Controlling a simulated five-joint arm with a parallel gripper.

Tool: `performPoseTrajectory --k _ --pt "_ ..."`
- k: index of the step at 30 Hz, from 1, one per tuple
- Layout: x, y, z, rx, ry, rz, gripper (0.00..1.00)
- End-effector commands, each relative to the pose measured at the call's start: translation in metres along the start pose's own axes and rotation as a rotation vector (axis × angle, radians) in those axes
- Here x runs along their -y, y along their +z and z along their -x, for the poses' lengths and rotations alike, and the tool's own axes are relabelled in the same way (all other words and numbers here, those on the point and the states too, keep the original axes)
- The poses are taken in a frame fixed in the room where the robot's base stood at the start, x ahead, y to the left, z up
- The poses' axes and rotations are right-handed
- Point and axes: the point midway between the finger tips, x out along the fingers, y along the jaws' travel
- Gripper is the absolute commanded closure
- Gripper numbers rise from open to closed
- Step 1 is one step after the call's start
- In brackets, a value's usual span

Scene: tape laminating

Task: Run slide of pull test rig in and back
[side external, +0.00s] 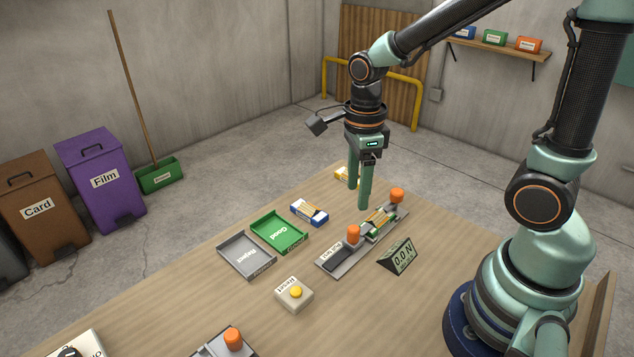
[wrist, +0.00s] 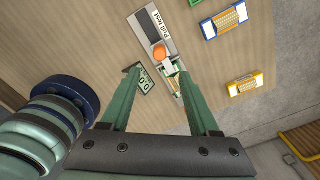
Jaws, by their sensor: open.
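The pull test rig (side external: 326,266) is a long grey base on the table, with its label at the near left end. One orange knob (side external: 353,232) stands near its middle and another orange knob (side external: 397,195) at its far end. Yellow and green strips lie between them. My gripper (side external: 359,198) is open and empty, pointing down above the rig. In the wrist view the rig (wrist: 176,42) and one orange knob (wrist: 159,52) show just beyond my fingertips (wrist: 156,70). The far part of the rig is partly hidden by a finger there. The readout (side external: 399,257) shows 0.0 N.
A reset box with a yellow button (side external: 295,292), a grey reject tray (side external: 246,255) and a green good tray (side external: 279,232) stand left of the rig. A blue-edged strip holder (side external: 309,212) lies behind. Another orange-knobbed device (side external: 232,338) is at the front edge.

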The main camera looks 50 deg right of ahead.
Motion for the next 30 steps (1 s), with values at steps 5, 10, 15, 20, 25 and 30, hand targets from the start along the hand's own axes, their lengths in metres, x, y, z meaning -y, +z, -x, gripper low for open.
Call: performPoseTrajectory --k 5,10,15,20,25,30 --pt "-0.002 -0.001 -0.033 -0.005 0.008 0.002 0.38" --pt "-0.002 -0.001 -0.064 -0.005 0.007 0.003 0.38" --pt "-0.002 -0.001 -0.087 -0.004 0.005 0.003 0.38" --pt "-0.001 -0.001 -0.101 -0.002 0.003 0.003 0.38" --pt "-0.001 0.0 -0.107 -0.001 0.001 0.003 0.38" --pt "0.0 0.0 -0.107 0.0 0.0 0.003 0.38"
